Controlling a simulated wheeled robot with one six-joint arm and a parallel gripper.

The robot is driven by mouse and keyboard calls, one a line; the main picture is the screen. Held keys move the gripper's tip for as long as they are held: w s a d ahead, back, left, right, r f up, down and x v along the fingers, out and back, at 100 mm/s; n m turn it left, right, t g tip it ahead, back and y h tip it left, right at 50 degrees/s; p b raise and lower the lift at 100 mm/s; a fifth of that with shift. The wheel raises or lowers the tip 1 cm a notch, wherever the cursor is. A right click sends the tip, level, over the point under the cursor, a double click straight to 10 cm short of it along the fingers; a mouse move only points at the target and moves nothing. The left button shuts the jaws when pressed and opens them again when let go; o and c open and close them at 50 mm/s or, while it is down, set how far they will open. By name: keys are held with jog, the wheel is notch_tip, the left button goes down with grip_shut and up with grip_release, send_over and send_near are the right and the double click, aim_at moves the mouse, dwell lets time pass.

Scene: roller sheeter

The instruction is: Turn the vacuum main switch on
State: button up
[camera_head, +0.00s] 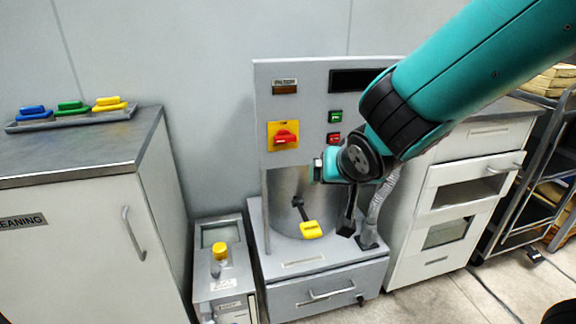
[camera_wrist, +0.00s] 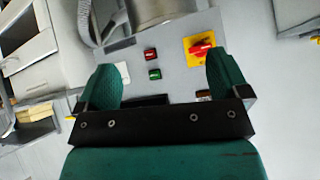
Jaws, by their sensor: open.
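The main switch (camera_head: 285,137) is a red rotary handle on a yellow plate, on the upper left of the grey machine's front panel. Its handle lies roughly horizontal. In the wrist view the switch (camera_wrist: 202,48) shows upside down, near the tip of the right finger, apart from it as far as I can tell. My gripper (camera_wrist: 163,62) is open and empty, its two green fingers spread wide in front of the panel. In the head view my wrist hides part of the panel, and the fingers are hard to make out just right of and below the switch.
Green (camera_head: 335,115) and red (camera_head: 333,137) buttons sit right of the switch, below a dark display (camera_head: 352,80). A yellow-handled lever (camera_head: 311,230) hangs below. A small box with a yellow knob (camera_head: 220,251) stands left. A cabinet (camera_head: 80,215) and a drawer unit (camera_head: 455,190) flank the machine.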

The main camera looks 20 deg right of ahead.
jog(key=w+f+t+h+b, duration=0.2)
jog(key=w+f+t+b, duration=0.3)
jog(key=w, duration=0.2)
jog(key=n+t+y+b, duration=0.2)
jog(key=n+t+y, duration=0.1)
jog(key=t, duration=0.1)
send_near(286, 141)
jog(key=w+p, duration=0.8)
jog(key=shift+d+r+p, duration=0.1)
jog(key=shift+r+p, duration=0.1)
jog(key=shift+p, duration=0.15)
jog(key=shift+w, duration=0.7)
jog(key=shift+f, duration=0.1)
jog(key=c, duration=0.9)
